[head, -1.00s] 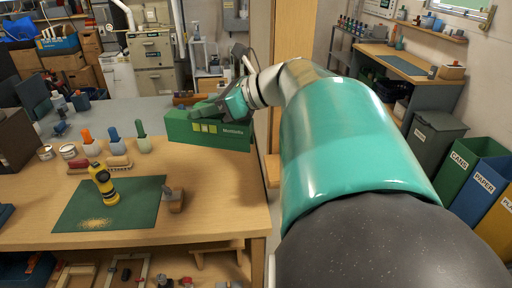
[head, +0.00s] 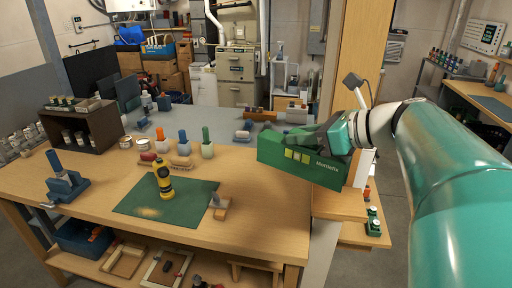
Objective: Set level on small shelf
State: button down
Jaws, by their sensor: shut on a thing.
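A long green block (head: 302,163) with yellow-green squares and white lettering looks like the level. My gripper (head: 308,138) is shut on its upper part, and the teal hand hides some of its top right. The block is held roughly level near the right end of the workbench, in front of the wooden post (head: 352,60). A small wooden shelf (head: 338,204) sits at the foot of the post, just right of the bench and below the block's right end. I cannot tell the exact gap between block and shelf.
The workbench (head: 100,178) holds a green mat (head: 140,205), a yellow bottle-like tool (head: 163,178), a small wood-and-metal tool (head: 220,205) and several handled pots. A small green item (head: 373,222) stands on a lower ledge at right. Open floor lies between bench and right-hand table.

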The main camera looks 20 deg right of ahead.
jog(key=d+f, duration=1.2)
jog(key=d, duration=0.1)
jog(key=shift+d+f, duration=0.1)
jog(key=shift+d, duration=0.1)
jog(key=shift+s+f, duration=0.1)
jog(key=shift+f, duration=0.2)
jog(key=shift+a, duration=0.1)
jog(key=shift+f, duration=0.15)
jog(key=c, duration=1.2)
grip_release()
jog(key=shift+o, duration=0.2)
